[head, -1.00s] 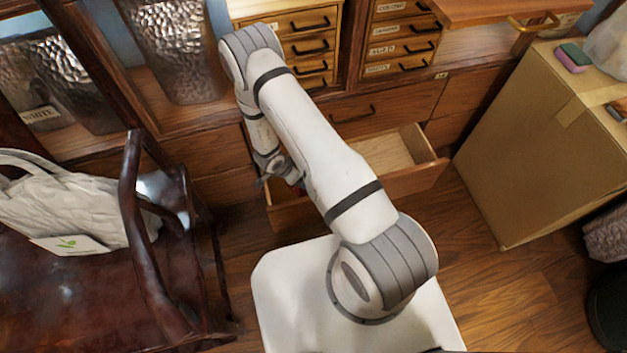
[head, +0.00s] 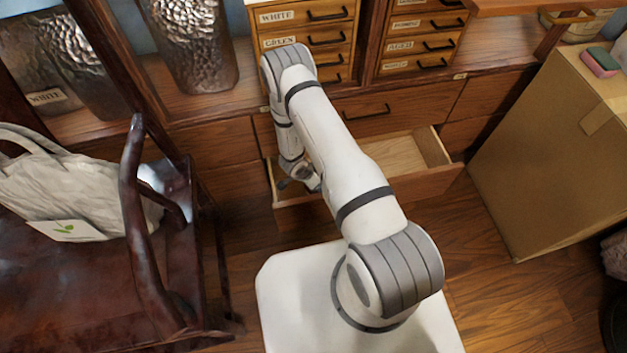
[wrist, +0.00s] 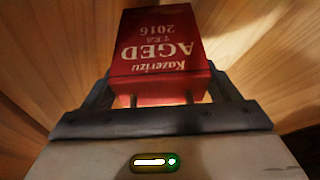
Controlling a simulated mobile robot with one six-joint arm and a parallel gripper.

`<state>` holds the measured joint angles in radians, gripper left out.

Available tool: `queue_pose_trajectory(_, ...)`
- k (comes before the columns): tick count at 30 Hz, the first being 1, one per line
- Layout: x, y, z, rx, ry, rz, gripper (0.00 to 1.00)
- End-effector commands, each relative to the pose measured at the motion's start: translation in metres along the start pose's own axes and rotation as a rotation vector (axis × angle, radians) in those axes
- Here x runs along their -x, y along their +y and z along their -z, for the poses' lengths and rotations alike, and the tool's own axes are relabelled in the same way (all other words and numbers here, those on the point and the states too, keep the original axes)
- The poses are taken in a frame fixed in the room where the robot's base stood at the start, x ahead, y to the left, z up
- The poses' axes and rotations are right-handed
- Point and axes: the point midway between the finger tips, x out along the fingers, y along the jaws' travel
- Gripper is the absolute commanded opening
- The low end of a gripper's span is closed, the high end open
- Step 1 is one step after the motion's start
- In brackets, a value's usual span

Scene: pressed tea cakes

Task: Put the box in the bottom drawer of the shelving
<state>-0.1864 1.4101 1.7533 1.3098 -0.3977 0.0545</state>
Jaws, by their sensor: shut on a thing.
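The red box (wrist: 160,55), lettered "Kazerizu TEA AGED 2016" and upside down in the wrist view, sits between the two fingers of my gripper (wrist: 165,95). My gripper is shut on it. In the head view my gripper (head: 300,182) is at the left end of the open bottom drawer (head: 425,184), and the arm covers much of that end. I cannot make out the box in the head view. Pale wood surrounds the box in the wrist view. Whether the box touches the drawer floor cannot be told.
A large cardboard carton (head: 545,150) stands right of the drawer. A dark wooden chair (head: 135,220) with a cloth bag (head: 75,190) is at the left. Small labelled drawers (head: 305,40) are above. The right part of the open drawer looks empty.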

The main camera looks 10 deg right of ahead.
Motion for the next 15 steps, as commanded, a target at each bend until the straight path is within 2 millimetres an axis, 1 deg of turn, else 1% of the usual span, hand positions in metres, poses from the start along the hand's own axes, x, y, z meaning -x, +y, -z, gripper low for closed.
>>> queue_pose_trajectory(6,-0.0034,-0.0001,-0.0011,-0.001,0.0,0.0,0.44)
queue_pose_trajectory(7,-0.0025,-0.0001,-0.0007,-0.001,0.0,0.0,0.83)
queue_pose_trajectory(13,-0.0019,0.0,-0.0003,-0.002,0.0,0.0,0.99)
queue_pose_trajectory(15,-0.0019,0.0,-0.0003,-0.002,0.0,0.0,1.0)
